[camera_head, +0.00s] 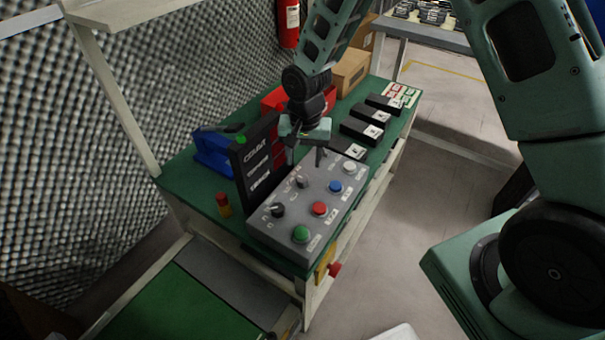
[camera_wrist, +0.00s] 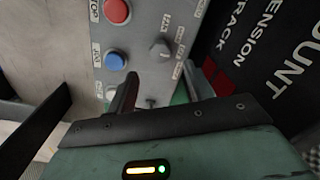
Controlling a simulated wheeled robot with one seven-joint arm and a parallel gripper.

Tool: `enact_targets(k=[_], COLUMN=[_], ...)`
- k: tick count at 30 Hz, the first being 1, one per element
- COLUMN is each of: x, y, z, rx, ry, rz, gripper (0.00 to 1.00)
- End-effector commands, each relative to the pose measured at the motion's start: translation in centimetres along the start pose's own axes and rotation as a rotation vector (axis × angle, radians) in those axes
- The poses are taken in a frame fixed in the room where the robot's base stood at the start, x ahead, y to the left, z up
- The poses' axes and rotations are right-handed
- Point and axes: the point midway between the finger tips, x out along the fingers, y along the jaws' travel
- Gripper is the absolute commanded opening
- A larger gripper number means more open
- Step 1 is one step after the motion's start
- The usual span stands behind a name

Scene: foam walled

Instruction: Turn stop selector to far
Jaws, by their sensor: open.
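A grey control box (camera_head: 318,195) stands on the green bench, with a row of coloured buttons and a row of selectors. A selector knob (camera_head: 302,182) sits in the middle of the far row; a grey knob with small lettering beside it shows in the wrist view (camera_wrist: 160,50). I cannot read its setting surely. A smaller knob (camera_wrist: 151,103) lies lower, close to my fingers. My gripper (camera_head: 309,153) is open and points down over the back end of the box. In the wrist view my gripper (camera_wrist: 161,78) has the grey knob ahead of its fingers, not gripped.
A black knob (camera_head: 277,210), green button (camera_head: 301,234), red button (camera_head: 319,209), blue button (camera_head: 335,187) and white button (camera_head: 349,167) share the box top. A black lettered panel (camera_head: 256,160) stands upright beside it. Red and blue bins (camera_head: 212,150) lie behind.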

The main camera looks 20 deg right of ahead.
Motion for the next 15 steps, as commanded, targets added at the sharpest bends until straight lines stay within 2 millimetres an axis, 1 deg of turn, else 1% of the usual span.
enact_targets(k=[1,6,10,15], x=[1.2,4.1,5.6,6.4], y=[0.1,0.0,0.0,0.0], z=[0.1,0.1,0.1,0.0], rx=[-0.002,-0.003,-0.001,-0.002], ry=[-0.004,-0.002,-0.001,0.001], rz=[0.003,0.001,0.001,0.000], gripper=[0.52,0.52,0.52,0.52])
